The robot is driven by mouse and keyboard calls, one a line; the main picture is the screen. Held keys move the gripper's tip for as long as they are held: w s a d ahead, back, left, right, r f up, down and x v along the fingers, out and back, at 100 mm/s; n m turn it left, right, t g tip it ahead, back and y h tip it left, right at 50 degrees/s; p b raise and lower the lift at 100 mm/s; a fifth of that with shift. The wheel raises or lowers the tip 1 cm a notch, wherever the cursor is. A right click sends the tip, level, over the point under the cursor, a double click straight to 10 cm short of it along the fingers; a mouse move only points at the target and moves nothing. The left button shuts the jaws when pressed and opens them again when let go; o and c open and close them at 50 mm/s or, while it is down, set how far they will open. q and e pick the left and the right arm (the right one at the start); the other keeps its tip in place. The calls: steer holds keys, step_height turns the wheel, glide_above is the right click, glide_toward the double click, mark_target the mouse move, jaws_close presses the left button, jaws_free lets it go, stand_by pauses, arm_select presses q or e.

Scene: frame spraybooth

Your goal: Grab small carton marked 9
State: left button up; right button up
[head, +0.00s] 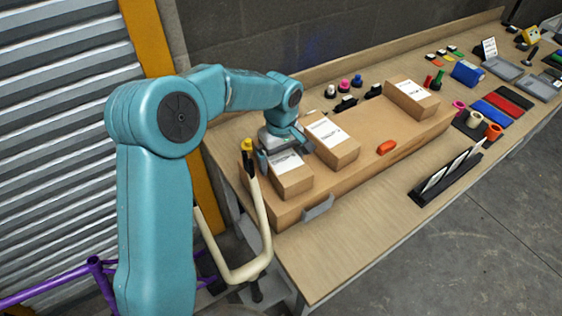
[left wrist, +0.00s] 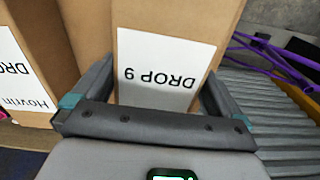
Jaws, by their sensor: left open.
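The small carton marked 9 (head: 291,180) is a brown box with a white label, at the near left end of the raised wooden board. In the left wrist view the carton (left wrist: 195,22) fills the middle and its label reads "DROP 9" upside down. My left gripper (head: 284,147) is open over the carton's far end. In the left wrist view the fingers of the left gripper (left wrist: 155,95) stand on either side of the carton, with the label between them. Whether they touch its sides I cannot tell. My right gripper is not in view.
A larger carton (head: 337,148) stands close beside it on the board (head: 370,160). Another carton (head: 412,98) and an orange item (head: 387,147) are farther right. A cream bent tube (head: 262,220) rises in front of the table. A black rack (head: 445,178) stands on the table.

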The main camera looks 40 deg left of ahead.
arm_select(q)
steer(key=shift+w+f, duration=0.15)
steer(key=c, duration=1)
steer(key=shift+c, duration=0.2)
steer(key=shift+r, duration=0.2)
